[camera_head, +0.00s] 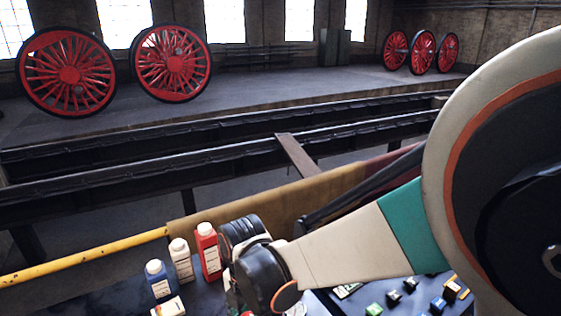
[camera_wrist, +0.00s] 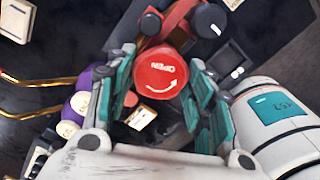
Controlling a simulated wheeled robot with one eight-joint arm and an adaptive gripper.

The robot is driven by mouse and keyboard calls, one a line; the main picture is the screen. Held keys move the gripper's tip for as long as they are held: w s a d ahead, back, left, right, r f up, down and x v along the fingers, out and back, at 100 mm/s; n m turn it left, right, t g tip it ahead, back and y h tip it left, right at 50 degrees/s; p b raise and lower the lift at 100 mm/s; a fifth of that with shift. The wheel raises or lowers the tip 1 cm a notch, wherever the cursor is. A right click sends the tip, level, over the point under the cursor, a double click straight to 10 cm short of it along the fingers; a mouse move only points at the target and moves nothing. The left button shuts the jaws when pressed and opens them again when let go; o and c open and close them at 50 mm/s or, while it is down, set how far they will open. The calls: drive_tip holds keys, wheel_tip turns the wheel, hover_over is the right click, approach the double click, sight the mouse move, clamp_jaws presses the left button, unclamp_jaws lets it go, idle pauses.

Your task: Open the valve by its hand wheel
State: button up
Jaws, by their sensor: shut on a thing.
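The red hand wheel (camera_wrist: 161,72) is in the upper middle of the wrist view. Its round face carries the word OPEN and a curved arrow. My gripper (camera_wrist: 160,66) has one teal-padded finger on each side of the wheel and is shut on it. A red valve body (camera_wrist: 165,22) with a dark round end shows behind the wheel, partly covered by it. In the head view my own arm and wrist hide the valve and the wheel.
In the head view, a blue bottle (camera_head: 157,279), a white bottle (camera_head: 181,260) and a red bottle (camera_head: 208,252) stand left of my wrist. Several small coloured items lie on the bench at the lower right. A yellow rail (camera_head: 85,258) runs along the left.

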drive_tip(key=shift+n, duration=1.1)
drive_tip(key=shift+f+n+b, duration=0.1)
drive_tip(key=shift+n+b, duration=0.2)
drive_tip(key=shift+n, duration=0.4)
drive_tip(key=n, duration=0.4)
drive_tip(key=shift+b, duration=0.3)
drive_tip(key=o, duration=1.2)
drive_tip(key=shift+c, duration=0.3)
drive_tip(key=shift+c, duration=0.8)
